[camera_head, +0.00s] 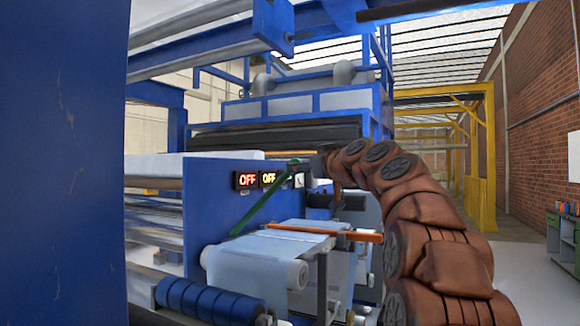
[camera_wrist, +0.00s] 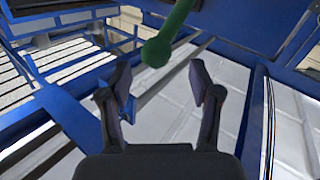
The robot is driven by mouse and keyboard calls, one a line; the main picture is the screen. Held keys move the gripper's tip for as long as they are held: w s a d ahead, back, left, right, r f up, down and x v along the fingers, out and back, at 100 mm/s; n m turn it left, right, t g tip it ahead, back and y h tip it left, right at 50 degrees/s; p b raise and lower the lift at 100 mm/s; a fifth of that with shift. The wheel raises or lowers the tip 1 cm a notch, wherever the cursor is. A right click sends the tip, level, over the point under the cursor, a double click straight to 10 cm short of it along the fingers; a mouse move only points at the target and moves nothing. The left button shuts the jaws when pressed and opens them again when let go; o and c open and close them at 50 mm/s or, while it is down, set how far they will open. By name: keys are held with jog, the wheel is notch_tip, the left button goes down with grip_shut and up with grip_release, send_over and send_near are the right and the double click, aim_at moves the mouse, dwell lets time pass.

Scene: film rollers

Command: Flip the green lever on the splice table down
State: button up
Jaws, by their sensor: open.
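The green lever (camera_head: 262,199) is a slim bar on the blue side panel of the splice table in the head view. It slants from upper right to lower left. In the wrist view a green lever end (camera_wrist: 156,51) with a rounded tip shows at the top, above and between my fingertips in the picture. My gripper (camera_wrist: 160,78) is open with nothing between its fingers. In the head view it is small and dark at the end of my brown-covered arm, close to the lever's upper end. I cannot tell whether it touches the lever.
The splice table (camera_head: 262,262) carries a pale film sheet and an orange bar (camera_head: 340,236). A blue roller (camera_head: 210,301) is below. A large blue upright (camera_head: 62,160) blocks the left. Floor at right looks clear.

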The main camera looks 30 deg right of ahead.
jog(key=w, duration=0.2)
jog(key=w+p, duration=0.1)
jog(key=w, duration=0.1)
jog(key=shift+d, duration=0.4)
jog(key=shift+w+p, duration=0.45)
jog(key=shift+w, duration=0.35)
grip_shut()
